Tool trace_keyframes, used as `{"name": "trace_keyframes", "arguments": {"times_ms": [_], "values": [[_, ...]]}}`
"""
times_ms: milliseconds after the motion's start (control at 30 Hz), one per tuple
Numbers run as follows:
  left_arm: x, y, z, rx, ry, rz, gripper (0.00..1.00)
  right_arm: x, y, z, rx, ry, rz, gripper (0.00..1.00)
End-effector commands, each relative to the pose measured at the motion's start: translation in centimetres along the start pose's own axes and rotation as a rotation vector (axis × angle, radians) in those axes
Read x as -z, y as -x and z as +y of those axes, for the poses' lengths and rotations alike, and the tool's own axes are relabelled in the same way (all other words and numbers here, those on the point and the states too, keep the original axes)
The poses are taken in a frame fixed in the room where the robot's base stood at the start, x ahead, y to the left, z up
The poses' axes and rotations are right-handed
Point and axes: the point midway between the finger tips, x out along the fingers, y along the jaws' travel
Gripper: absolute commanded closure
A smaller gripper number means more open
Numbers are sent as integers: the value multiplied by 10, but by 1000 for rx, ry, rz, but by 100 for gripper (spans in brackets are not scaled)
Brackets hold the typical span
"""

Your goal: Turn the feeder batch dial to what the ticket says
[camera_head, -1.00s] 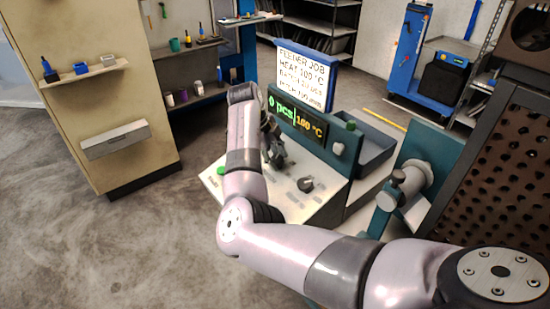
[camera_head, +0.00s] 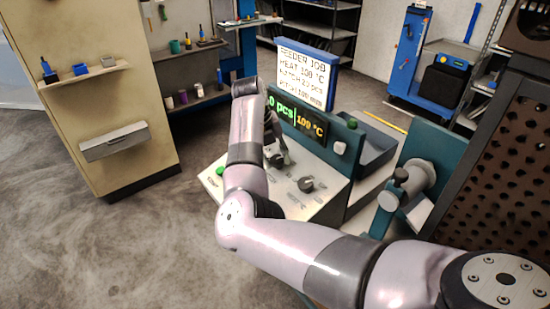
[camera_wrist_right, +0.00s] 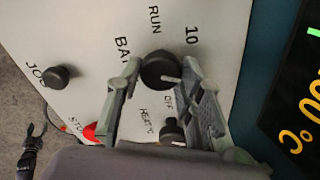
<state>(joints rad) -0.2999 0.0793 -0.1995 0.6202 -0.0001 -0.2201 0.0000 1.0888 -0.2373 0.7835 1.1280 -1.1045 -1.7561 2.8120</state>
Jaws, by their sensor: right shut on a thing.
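My right gripper (camera_wrist_right: 160,78) is shut on the dark round batch dial (camera_wrist_right: 158,66), one finger on each side; its label, partly covered, starts "BA". In the head view the right gripper (camera_head: 272,152) is over the feeder panel (camera_head: 290,200), partly hidden by my arm. The display (camera_head: 297,121) reads "0 pcs" and what looks like 100 °C; my arm may cover a leading digit. The white ticket (camera_head: 304,72) reads FEEDER JOB, HEAT 100 °C, then a BATCH line in pcs too blurred to read surely.
The heat knob (camera_wrist_right: 172,130) sits close beside the gripped dial. A jog knob (camera_wrist_right: 58,77) and a red stop button (camera_wrist_right: 90,131) are also on the panel. A dark bin (camera_head: 374,145) stands behind the feeder. A beige cabinet (camera_head: 95,100) is at left.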

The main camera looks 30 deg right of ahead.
Motion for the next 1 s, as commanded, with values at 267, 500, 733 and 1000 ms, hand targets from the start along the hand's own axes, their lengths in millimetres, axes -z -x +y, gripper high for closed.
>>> {"name": "trace_keyframes", "arguments": {"times_ms": [267, 500, 733, 1000], "values": [[0, -2, 0, 0, -1, 0, 46, 0, 0, 0, -9, -110, -1, 94], [0, -2, 0, 0, -1, 0, 46, 0, 0, 0, -12, -141, -1, 94], [0, -2, 0, 0, -1, 0, 46, 0, 1, 0, -12, -143, -1, 94], [0, -2, 0, 0, -1, 0, 46, 0, 0, 0, -12, -142, -1, 56]]}}
